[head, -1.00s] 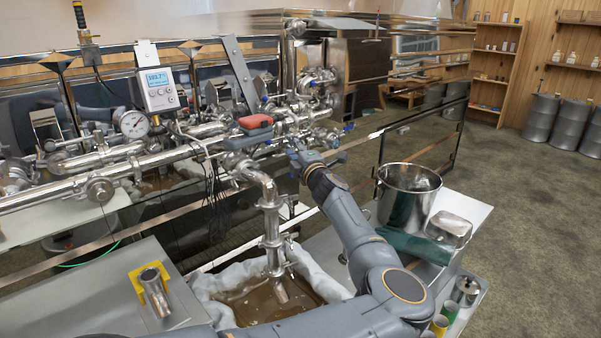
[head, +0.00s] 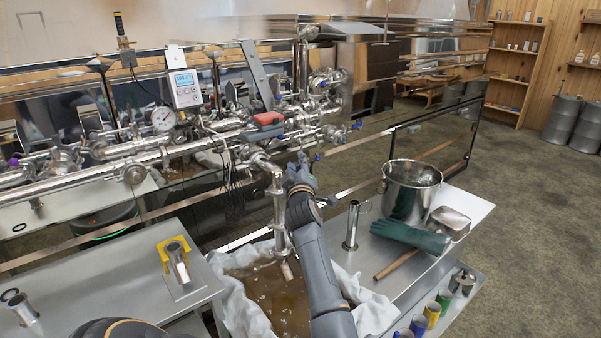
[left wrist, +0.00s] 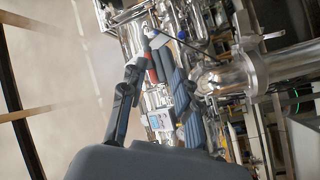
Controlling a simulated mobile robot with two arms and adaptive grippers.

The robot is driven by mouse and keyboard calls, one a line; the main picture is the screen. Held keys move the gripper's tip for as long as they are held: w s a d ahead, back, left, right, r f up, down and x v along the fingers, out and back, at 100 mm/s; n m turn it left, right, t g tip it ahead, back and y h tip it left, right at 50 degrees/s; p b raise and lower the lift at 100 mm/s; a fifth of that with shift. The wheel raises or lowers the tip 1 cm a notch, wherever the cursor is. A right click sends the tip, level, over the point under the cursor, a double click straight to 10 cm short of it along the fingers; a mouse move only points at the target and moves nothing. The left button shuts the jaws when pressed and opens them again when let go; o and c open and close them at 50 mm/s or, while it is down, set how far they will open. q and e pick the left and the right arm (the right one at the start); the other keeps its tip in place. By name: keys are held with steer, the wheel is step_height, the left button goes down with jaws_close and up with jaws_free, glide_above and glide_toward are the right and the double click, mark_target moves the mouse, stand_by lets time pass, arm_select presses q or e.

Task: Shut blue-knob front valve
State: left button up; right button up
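Small blue knobs sit on the steel pipework. One (head: 356,126) is at the right end of the manifold, another (head: 317,157) is lower and nearer the front, close to my left gripper. I cannot tell for sure which belongs to the front valve. My left gripper (head: 302,168) is beside the front pipes, just right of the vertical drain pipe (head: 278,210). In the left wrist view its fingers (left wrist: 151,48) lean together toward their tips, with pipework and a red thing behind. Whether they grip anything is unclear. My right gripper is out of view.
A catch basin with white cloth (head: 235,300) lies under the drain pipe. At right, a steel bench holds a pot (head: 410,188), green glove (head: 410,237), upright tube (head: 352,225) and wooden stick (head: 397,264). A red device (head: 262,127) rests on the pipes.

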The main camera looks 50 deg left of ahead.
arm_select(q)
steer(key=shift+s+d+f+m+t+h, duration=0.15)
steer(key=shift+d+f+m+t+h, duration=0.1)
steer(key=shift+d+m, duration=0.2)
steer(key=shift+s+d+f+m+t+h, duration=0.15)
steer(key=shift+d+f+m+h, duration=0.15)
steer(key=shift+m, duration=0.25)
steer(key=shift+d+r, duration=0.1)
